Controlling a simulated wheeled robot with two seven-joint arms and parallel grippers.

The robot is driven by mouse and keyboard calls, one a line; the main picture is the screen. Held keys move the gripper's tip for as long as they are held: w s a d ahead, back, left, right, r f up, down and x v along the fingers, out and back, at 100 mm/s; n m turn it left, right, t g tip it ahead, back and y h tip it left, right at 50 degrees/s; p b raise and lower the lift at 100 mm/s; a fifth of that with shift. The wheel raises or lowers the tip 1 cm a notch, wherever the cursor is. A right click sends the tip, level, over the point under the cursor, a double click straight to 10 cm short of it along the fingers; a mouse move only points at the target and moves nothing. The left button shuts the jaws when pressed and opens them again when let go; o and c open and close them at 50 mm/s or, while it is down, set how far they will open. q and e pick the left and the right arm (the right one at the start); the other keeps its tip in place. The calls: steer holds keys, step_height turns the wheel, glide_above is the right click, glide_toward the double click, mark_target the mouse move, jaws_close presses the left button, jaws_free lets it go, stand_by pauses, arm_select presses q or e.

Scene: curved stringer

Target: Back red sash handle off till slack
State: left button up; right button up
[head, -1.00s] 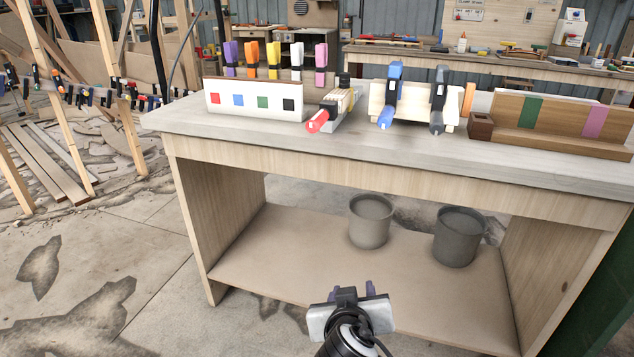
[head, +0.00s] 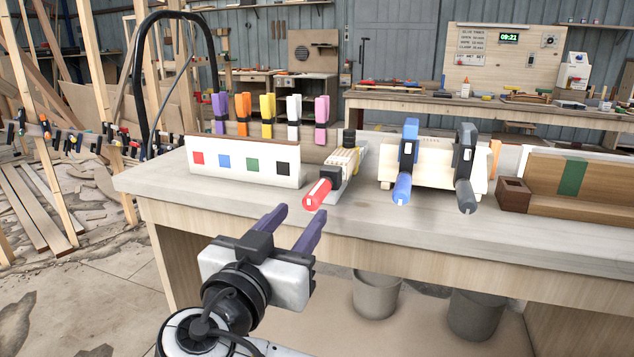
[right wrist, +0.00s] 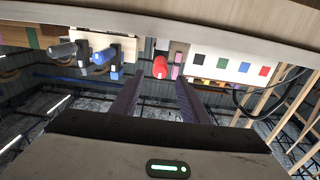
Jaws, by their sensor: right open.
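The red sash handle (head: 317,194) points toward me from a clamp lying on the bench top, over pale layered wood strips (head: 345,160). It also shows in the right wrist view (right wrist: 160,68), where the picture looks upside down. My right gripper (head: 299,222) is open and empty, its two dark purple fingers pointing up toward the bench, short of the red handle and apart from it. In the right wrist view the fingers (right wrist: 160,98) stand apart with nothing between them. My left gripper is not in view.
Right of the red handle, a blue-handled clamp (head: 404,165) and a dark grey one (head: 465,160) grip a pale board. A white panel with colour squares (head: 243,163) stands left, with several coloured clamps behind it. The bench's front edge (head: 330,225) lies close to my gripper.

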mark_target(317, 193)
steer(key=x, duration=0.9)
steer(key=shift+w+d, duration=0.1)
steer(key=shift+w, duration=0.2)
jaws_close()
